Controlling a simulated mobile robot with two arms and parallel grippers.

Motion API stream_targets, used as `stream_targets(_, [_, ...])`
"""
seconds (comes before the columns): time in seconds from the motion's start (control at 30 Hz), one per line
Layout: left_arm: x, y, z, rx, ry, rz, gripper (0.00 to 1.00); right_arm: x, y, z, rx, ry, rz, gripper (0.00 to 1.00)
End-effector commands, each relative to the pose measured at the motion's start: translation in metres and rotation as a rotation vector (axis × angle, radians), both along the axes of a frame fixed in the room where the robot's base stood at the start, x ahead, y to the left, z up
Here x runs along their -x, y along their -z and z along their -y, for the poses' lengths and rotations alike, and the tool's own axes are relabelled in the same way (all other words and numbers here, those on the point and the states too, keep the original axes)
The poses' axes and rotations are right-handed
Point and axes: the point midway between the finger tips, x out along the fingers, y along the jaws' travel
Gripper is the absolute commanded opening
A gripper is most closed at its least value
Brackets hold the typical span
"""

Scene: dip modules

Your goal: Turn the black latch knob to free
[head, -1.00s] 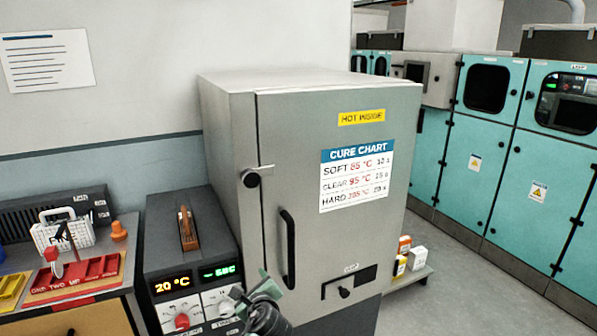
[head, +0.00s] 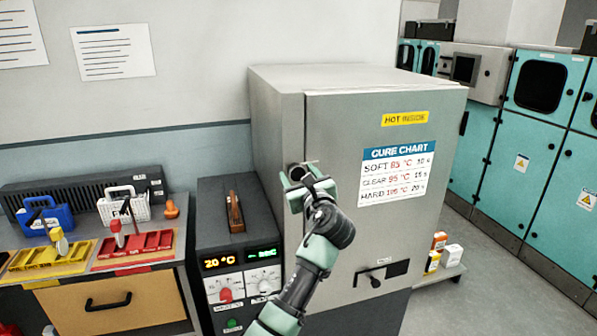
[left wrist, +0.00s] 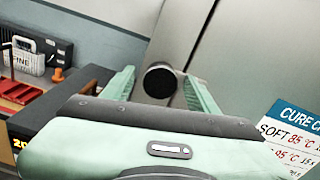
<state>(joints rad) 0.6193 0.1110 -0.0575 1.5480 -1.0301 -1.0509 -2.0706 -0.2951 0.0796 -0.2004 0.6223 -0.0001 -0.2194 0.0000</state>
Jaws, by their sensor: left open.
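The black latch knob (head: 297,172) sits at the left edge of the grey oven door (head: 430,220), at the seam with the oven body. In the left wrist view the round black knob (left wrist: 159,80) lies between the fingers. My left gripper (head: 296,180) is open at the knob, with one finger on each side. I see gaps between the fingers and the knob in the left wrist view (left wrist: 159,88). The gripper and forearm hide the lower part of the knob and the door's handle in the head view. My right gripper is not in view.
A control box (head: 240,255) showing 20 °C stands left of the oven. A bench with red (head: 135,250) and yellow (head: 50,258) trays is further left. Teal cabinets (head: 500,140) stand behind.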

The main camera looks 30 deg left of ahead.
Motion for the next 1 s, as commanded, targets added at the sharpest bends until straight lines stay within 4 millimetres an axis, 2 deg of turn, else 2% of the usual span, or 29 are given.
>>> stream_targets(0.33, [-0.004, 0.001, -0.005, 0.001, 0.0, 0.0, 0.59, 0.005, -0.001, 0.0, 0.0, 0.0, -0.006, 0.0])
stream_targets(0.37, [-0.004, 0.001, -0.005, 0.001, 0.0, 0.0, 0.54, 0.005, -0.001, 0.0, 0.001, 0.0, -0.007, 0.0])
stream_targets(0.5, [-0.004, 0.001, -0.005, 0.001, 0.0, 0.0, 0.15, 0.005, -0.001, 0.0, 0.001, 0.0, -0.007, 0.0])
stream_targets(0.57, [-0.004, 0.001, -0.005, 0.001, 0.0, 0.0, 0.0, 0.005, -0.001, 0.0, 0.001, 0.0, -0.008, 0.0])
stream_targets(0.83, [-0.004, 0.001, -0.006, 0.005, 0.0, 0.004, 0.0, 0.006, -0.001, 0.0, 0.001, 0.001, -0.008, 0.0])
stream_targets(1.0, [-0.004, 0.001, -0.016, 0.031, -0.001, 0.034, 0.0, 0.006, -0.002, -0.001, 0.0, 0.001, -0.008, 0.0])
